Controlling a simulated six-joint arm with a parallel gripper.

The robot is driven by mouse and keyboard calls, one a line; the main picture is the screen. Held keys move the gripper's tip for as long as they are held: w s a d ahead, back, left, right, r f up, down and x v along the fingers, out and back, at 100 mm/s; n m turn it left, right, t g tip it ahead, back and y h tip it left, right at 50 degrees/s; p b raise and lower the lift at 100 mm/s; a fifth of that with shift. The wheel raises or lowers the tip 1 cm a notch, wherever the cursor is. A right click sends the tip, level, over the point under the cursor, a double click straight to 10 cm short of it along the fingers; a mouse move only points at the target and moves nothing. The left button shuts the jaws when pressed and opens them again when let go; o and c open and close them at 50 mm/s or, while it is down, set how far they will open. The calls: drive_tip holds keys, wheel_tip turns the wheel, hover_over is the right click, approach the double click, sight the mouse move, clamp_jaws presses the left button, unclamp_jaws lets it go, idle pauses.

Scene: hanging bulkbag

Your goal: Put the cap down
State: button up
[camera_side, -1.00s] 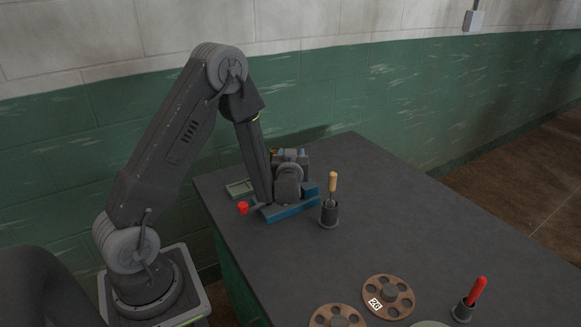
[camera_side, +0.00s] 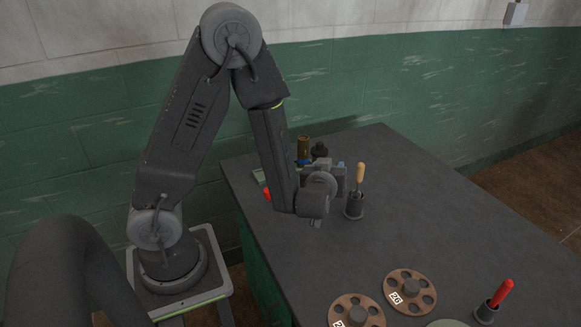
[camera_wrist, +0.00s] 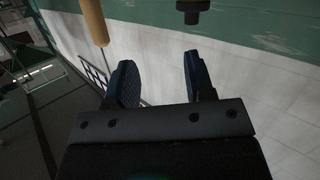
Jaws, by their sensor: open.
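No part is clearly recognisable as the cap. A dark, knob-topped piece (camera_side: 319,150) stands behind my gripper, its lower part hidden; a similar dark piece (camera_wrist: 192,8) shows upside down at the wrist view's top edge. A small red piece (camera_side: 267,194) lies left of my forearm, partly covered. My gripper (camera_side: 322,166) is low over the table's far left part, turned away from the side camera. In the wrist view its two blue fingers (camera_wrist: 160,68) are apart with nothing between them.
A holder (camera_side: 354,208) with a tan handle (camera_side: 360,172) stands close right of my gripper. A brass-coloured cylinder (camera_side: 303,147) is behind it. Two brown reels (camera_side: 409,292) and a red-handled tool (camera_side: 501,293) are in front. The middle table (camera_side: 420,215) is clear.

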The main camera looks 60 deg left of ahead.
drive_tip(key=w+d+r+m+t+h, duration=0.1)
drive_tip(key=w+d+r+m+h, duration=0.15)
drive_tip(key=d+r+h, duration=0.4)
drive_tip(key=s+d+r+m+g+h, duration=0.2)
drive_tip(key=s+d+r+m+h, duration=0.4)
drive_tip(key=s, duration=0.3)
drive_tip(key=shift+s+d, duration=0.15)
drive_tip(key=shift+d, duration=0.3)
drive_tip(key=shift+o, duration=0.7)
drive_tip(key=s+a+r+m+g, duration=0.1)
drive_tip(key=s+a+m+g, duration=0.1)
drive_tip(key=s, duration=0.9)
drive_tip(key=shift+g+y, duration=0.45)
drive_tip(key=shift+g, duration=0.35)
drive_tip(key=shift+o, duration=0.6)
drive_tip(key=shift+s+a+r+m, duration=0.1)
drive_tip(key=shift+s+m, duration=0.15)
drive_tip(key=o, duration=0.3)
drive_tip(key=shift+o, duration=0.2)
drive_tip(key=shift+w, duration=0.1)
